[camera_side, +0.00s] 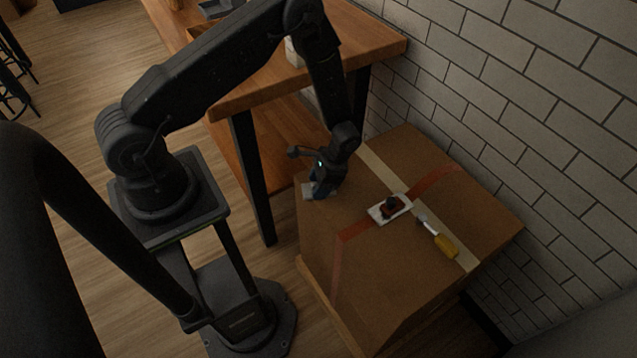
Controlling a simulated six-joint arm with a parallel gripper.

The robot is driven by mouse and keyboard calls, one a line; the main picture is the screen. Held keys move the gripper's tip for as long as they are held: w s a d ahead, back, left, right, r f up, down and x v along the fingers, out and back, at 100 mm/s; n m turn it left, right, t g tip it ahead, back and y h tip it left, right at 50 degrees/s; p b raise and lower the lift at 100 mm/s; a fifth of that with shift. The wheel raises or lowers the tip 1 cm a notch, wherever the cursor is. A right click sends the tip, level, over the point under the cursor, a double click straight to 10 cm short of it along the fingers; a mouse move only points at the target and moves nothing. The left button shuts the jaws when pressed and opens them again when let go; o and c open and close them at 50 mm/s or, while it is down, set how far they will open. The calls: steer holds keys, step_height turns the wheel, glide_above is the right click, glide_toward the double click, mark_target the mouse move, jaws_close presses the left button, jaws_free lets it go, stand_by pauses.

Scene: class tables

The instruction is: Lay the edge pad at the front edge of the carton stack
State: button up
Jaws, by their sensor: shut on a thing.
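The carton stack (385,262) is a large brown box standing against the brick wall, with a pale tape strip and a reddish band across its top. My gripper (314,191) is low over the left corner of the carton top, pointing down. It is shut on a small pale piece, which appears to be the edge pad (307,191). The pad is at or just above the carton's left edge; whether it touches the cardboard I cannot tell. My fingers hide part of it.
A wooden table (375,41) stands behind my arm, with the brick wall (560,100) at right.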

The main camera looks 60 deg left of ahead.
steer(key=shift+f, duration=0.1)
steer(key=o, duration=0.9)
steer(key=w+d+r+n+t, duration=0.1)
steer(key=d+r+t, duration=0.1)
steer(key=r, duration=1.4)
steer(key=d+r+n+t, duration=0.1)
steer(key=d+r+t, duration=0.1)
steer(key=r, duration=1.3)
steer(key=s+d+r+n+t+h, duration=0.1)
steer(key=s+r+t, duration=0.4)
steer(key=s+r, duration=0.7)
steer(key=s+d+n, duration=0.1)
steer(key=s, duration=0.1)
steer(key=shift+s+n+t+h, duration=0.3)
steer(key=shift+s+t+h, duration=0.05)
steer(key=shift+t+h, duration=0.05)
